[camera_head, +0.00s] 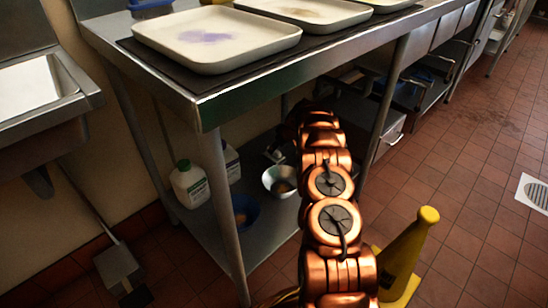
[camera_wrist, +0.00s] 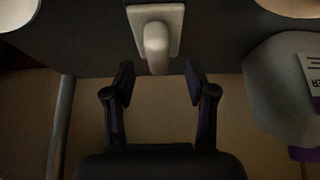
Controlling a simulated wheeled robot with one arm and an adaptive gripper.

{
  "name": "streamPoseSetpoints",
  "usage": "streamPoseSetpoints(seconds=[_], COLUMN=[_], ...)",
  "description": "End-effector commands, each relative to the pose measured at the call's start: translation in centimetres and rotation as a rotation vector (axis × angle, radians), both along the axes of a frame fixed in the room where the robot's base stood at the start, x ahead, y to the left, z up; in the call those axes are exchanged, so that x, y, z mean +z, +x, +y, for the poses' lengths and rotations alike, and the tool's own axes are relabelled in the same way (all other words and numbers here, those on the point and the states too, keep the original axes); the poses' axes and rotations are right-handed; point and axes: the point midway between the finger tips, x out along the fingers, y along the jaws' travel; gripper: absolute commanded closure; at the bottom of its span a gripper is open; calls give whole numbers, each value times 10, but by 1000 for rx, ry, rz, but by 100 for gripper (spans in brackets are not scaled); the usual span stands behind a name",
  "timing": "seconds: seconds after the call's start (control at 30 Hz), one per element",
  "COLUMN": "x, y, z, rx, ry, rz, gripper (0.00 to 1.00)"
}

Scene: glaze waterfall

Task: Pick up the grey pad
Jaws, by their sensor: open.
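The grey pad (camera_wrist: 172,18) shows in the wrist view as a light grey rectangular plate with a rounded handle (camera_wrist: 157,48) on it, lying on a dark surface. My gripper (camera_wrist: 159,82) is open. Its two fingers stand left and right of the line of the handle, with the plate just beyond the fingertips; nothing is held. In the head view a small pale object (camera_head: 275,155) on the lower shelf may be the same pad. My arm reaches under the worktop there and its gripper is hidden.
The lower shelf (camera_head: 262,248) also holds white jugs (camera_head: 190,186), a pale bowl (camera_head: 281,181) and a blue bowl (camera_head: 243,211). A labelled container (camera_wrist: 275,90) is close on the wrist view's right. The worktop (camera_head: 215,108) with trays is above; a yellow cone (camera_head: 408,250) stands beside my arm.

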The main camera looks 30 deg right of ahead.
Motion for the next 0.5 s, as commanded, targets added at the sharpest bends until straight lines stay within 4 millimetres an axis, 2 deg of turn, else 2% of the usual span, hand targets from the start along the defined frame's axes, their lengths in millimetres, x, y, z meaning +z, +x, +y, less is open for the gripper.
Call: streamPoseSetpoints(seconds=[0.3,0.5], x=[-31,-37], y=[16,23], z=[2,2], rx=[4,2], ry=[1,-1], rz=[1,-1], gripper=[44,44])
